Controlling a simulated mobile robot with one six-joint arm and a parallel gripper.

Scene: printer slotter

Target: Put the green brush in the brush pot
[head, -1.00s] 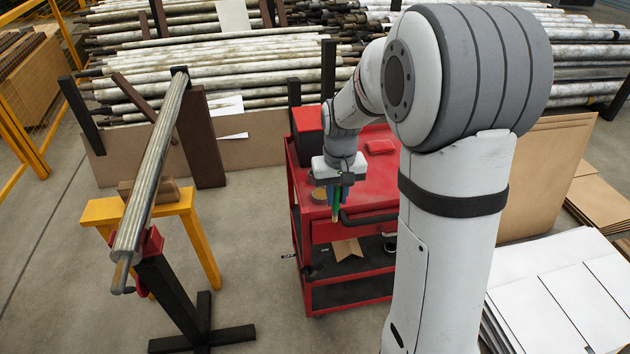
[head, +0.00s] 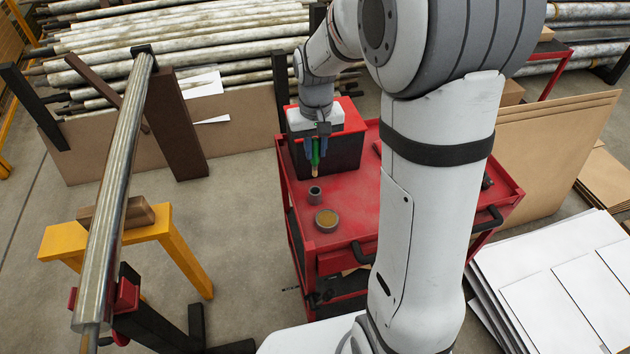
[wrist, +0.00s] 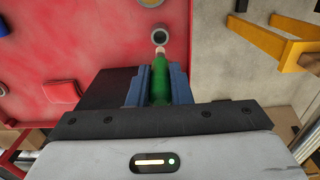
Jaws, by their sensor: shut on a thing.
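My gripper (head: 317,150) is shut on the green brush (head: 315,154), which hangs roughly upright with its pale tip down. In the wrist view my gripper (wrist: 159,82) has its blue fingers on both sides of the green brush (wrist: 160,80). The brush pot (head: 314,195), a small dark grey cup, stands on the red cart top below the brush tip. In the wrist view the pot (wrist: 160,36) lies just beyond the tip. The brush appears above the pot and apart from it.
A round tin (head: 326,220) with tan contents stands near the pot on the red cart (head: 365,215). A red-topped dark box (head: 345,150) stands behind the gripper. A long metal roller (head: 118,190) on stands and a yellow trestle (head: 160,232) are at left.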

